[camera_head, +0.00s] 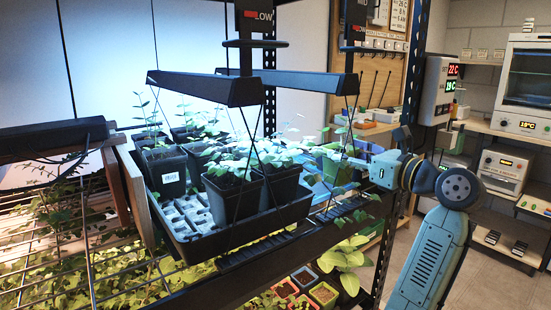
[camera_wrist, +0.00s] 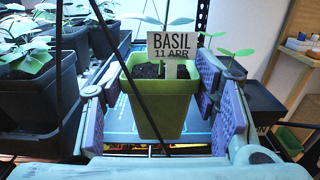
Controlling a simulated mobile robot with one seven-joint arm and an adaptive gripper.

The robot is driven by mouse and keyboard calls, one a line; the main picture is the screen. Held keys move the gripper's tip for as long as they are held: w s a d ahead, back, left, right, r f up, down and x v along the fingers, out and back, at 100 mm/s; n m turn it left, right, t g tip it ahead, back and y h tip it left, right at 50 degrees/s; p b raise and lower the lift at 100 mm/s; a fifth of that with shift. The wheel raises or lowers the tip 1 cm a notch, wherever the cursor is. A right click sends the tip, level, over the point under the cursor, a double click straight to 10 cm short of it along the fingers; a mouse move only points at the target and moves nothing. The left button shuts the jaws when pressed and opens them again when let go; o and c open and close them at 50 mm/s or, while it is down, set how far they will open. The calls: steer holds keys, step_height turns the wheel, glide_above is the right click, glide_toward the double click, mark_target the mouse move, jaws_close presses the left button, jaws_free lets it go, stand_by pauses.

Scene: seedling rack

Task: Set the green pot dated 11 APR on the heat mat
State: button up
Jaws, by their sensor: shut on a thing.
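The green pot (camera_wrist: 158,117) is upright in the middle of the wrist view, with dark soil, a seedling and a white label (camera_wrist: 171,46) reading BASIL 11 APR. My gripper (camera_wrist: 160,108) is shut on it, one purple-padded finger at each side. In the head view the green pot (camera_head: 333,168) is partly hidden by leaves, left of my gripper (camera_head: 352,168). A flat blue surface, apparently the heat mat (camera_wrist: 122,127), lies below and behind the pot. It also shows in the head view (camera_head: 316,188). I cannot tell whether the pot touches it.
A black tray (camera_head: 188,250) with several dark potted seedlings stands left of the green pot. Lamp bars (camera_head: 212,88) hang on thin dark cords above, and a cord crosses close before the pot in the wrist view. A dark container (camera_wrist: 262,103) stands close right of my gripper.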

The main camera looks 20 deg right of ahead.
steer(key=shift+f+p+x, duration=0.55)
steer(key=shift+p+x, duration=0.2)
steer(key=shift+x, duration=2.2)
steer(key=shift+f+p+x, duration=0.6)
steer(key=shift+p+x, duration=0.15)
steer(key=shift+x, duration=2.25)
steer(key=shift+f+p+x, duration=0.55)
steer(key=shift+p+x, duration=0.2)
steer(key=shift+x, duration=2.2)
steer(key=shift+w+f, duration=0.1)
steer(key=o, duration=1.3)
steer(key=shift+s+d, duration=0.1)
steer(key=shift+s, duration=0.1)
steer(key=b+v, duration=0.2)
steer(key=v, duration=0.9)
steer(key=shift+s, duration=0.35)
